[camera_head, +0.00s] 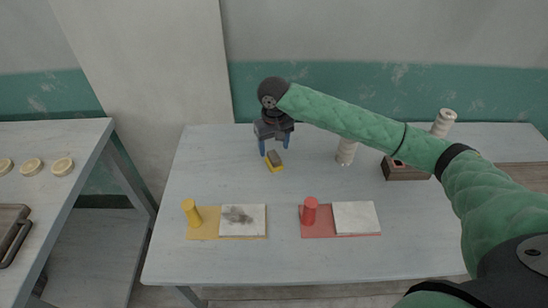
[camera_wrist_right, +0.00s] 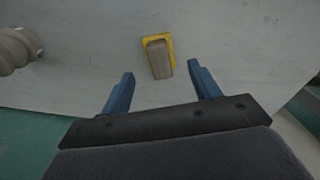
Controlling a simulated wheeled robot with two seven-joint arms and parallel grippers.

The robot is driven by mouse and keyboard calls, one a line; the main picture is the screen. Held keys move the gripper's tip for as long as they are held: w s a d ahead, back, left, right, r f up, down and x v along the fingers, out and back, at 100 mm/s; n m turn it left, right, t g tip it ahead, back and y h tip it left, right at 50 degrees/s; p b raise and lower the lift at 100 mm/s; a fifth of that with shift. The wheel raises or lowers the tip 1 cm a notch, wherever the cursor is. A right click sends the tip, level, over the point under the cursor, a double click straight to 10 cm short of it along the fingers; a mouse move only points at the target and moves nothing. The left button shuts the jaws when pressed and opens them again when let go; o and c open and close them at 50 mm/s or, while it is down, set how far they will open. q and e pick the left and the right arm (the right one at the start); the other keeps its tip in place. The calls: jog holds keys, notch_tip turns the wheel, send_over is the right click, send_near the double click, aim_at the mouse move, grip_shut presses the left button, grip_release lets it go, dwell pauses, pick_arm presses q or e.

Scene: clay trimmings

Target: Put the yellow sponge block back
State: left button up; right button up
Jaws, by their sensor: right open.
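The yellow sponge block is a small taupe block (camera_head: 275,157) with yellow (camera_head: 274,169) showing under it, at the back left of the table. In the right wrist view the taupe block (camera_wrist_right: 159,58) lies over a yellow patch (camera_wrist_right: 149,41); I cannot tell whether the yellow is part of it or a separate pad. My right gripper (camera_head: 275,151) is open with blue fingers, above and just behind the block. In the wrist view the block is between and slightly beyond the fingertips (camera_wrist_right: 162,76), touching neither. My left gripper is out of view.
A pale ribbed roll (camera_head: 346,153) and dark box (camera_head: 404,172) stand behind.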

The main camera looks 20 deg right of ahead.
aim_at(274, 155)
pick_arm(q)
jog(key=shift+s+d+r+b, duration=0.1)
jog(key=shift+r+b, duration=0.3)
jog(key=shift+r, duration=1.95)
pick_arm(e)
jog(key=shift+r, duration=2.7)
